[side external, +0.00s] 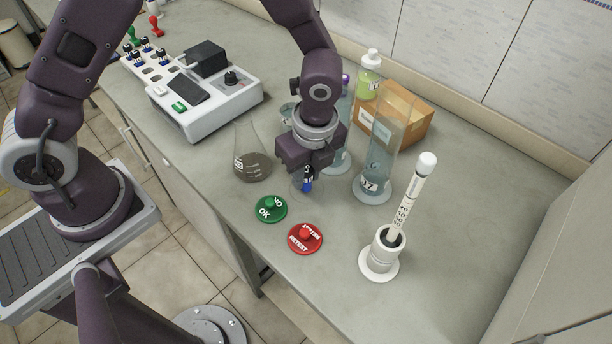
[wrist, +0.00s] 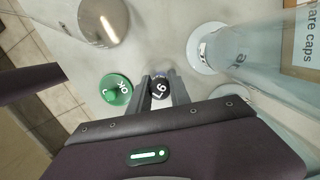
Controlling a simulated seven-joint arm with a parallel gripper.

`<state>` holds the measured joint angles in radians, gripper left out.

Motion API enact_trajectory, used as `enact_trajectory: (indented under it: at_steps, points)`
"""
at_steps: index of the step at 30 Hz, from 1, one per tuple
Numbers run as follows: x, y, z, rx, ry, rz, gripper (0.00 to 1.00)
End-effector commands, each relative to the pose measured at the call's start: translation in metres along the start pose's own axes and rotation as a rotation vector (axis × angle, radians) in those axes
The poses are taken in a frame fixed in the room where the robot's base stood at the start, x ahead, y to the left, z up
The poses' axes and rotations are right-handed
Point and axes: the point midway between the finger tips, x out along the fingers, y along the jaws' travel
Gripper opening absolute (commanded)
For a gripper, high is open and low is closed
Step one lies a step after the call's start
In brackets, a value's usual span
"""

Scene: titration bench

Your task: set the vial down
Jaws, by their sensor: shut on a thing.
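My gripper (side external: 306,176) points down over the bench and is shut on a small vial. The vial (side external: 308,183) shows blue and dark below the fingers, roughly upright. In the wrist view, the vial's dark round cap (wrist: 160,88), with white characters that look like "L6", sits between the two fingers of my gripper (wrist: 161,92). The fingers and palm hide part of the vial. I cannot tell whether its bottom touches the grey bench top (side external: 330,290).
Green OK button (side external: 268,212) and red RETEST button (side external: 305,239) lie just in front. A flask (side external: 250,160) stands left; a tall cylinder (side external: 378,165) stands right. A white stand (side external: 380,256) holds a probe (side external: 411,195). An instrument (side external: 205,100) and vial rack (side external: 150,58) stand behind left.

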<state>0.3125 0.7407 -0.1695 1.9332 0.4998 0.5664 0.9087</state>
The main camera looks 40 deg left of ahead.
Motion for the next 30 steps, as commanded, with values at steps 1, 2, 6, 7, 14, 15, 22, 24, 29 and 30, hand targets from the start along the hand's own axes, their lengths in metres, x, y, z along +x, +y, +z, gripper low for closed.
enact_trajectory:
  at_steps: [1, 2, 6, 7, 14, 15, 22, 24, 29, 30]
  points:
    - [0.000, 0.000, 0.000, 0.000, 0.000, 0.000, 0.00]
    - [0.000, 0.000, 0.000, 0.000, 0.000, 0.000, 0.00]
    - [-0.002, 0.000, 0.000, 0.000, 0.000, -0.001, 0.00]
    - [-0.004, 0.000, 0.001, 0.000, 0.000, -0.001, 0.00]
    - [-0.046, -0.002, 0.007, -0.004, 0.001, -0.007, 0.00]
    - [-0.057, -0.002, 0.009, -0.003, 0.001, -0.007, 0.00]
    - [-0.119, -0.001, 0.018, -0.002, 0.001, -0.007, 0.00]
    - [-0.136, -0.001, 0.021, -0.003, 0.001, -0.006, 0.00]
    - [-0.164, -0.001, 0.025, -0.001, 0.001, -0.004, 0.00]
    - [-0.169, -0.001, 0.026, -0.001, 0.000, -0.002, 0.00]
